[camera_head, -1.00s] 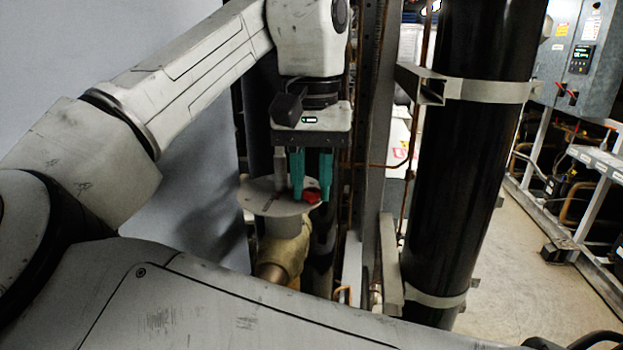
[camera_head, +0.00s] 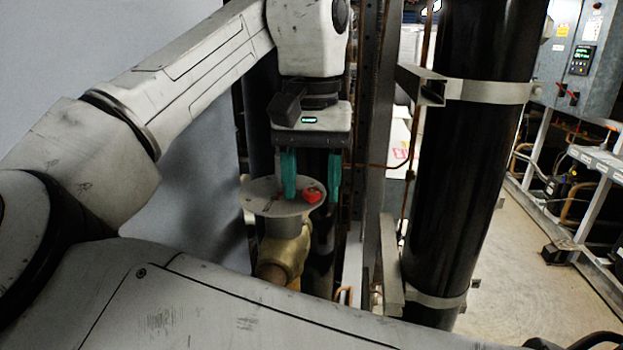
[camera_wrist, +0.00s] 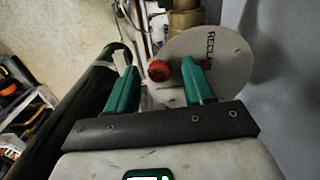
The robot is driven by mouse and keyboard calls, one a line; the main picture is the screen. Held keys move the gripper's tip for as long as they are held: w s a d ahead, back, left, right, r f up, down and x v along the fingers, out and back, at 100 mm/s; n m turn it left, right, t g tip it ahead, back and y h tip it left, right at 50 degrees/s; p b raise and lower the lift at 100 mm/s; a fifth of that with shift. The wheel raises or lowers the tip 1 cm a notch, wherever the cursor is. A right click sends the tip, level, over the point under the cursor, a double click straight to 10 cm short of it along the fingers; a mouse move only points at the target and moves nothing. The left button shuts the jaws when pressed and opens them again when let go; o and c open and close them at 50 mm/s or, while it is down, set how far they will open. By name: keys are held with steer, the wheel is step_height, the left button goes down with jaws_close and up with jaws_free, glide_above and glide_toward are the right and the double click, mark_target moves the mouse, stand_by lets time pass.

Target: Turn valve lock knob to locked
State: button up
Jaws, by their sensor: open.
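The red valve lock knob (camera_head: 312,195) sits near the right edge of a round grey plate (camera_head: 262,204) on top of a brass valve body (camera_head: 284,252). My gripper (camera_head: 311,186) points down over the plate, with its two teal fingers apart on either side of the knob. In the wrist view the knob (camera_wrist: 159,71) lies between the open fingertips (camera_wrist: 158,66), with gaps visible on both sides. The lettering on the plate (camera_wrist: 228,55) is partly hidden by the right finger. I cannot tell whether the fingertips reach down to the knob's height.
A plain grey panel (camera_head: 90,40) is at left. Thin copper pipes run close behind the gripper. Open floor (camera_head: 510,250) shows at far right.

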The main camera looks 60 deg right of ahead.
mark_target(313, 190)
step_height(313, 190, up, 11)
steer(key=shift+b, duration=0.35)
steer(key=shift+f, duration=0.15)
stand_by(0.7)
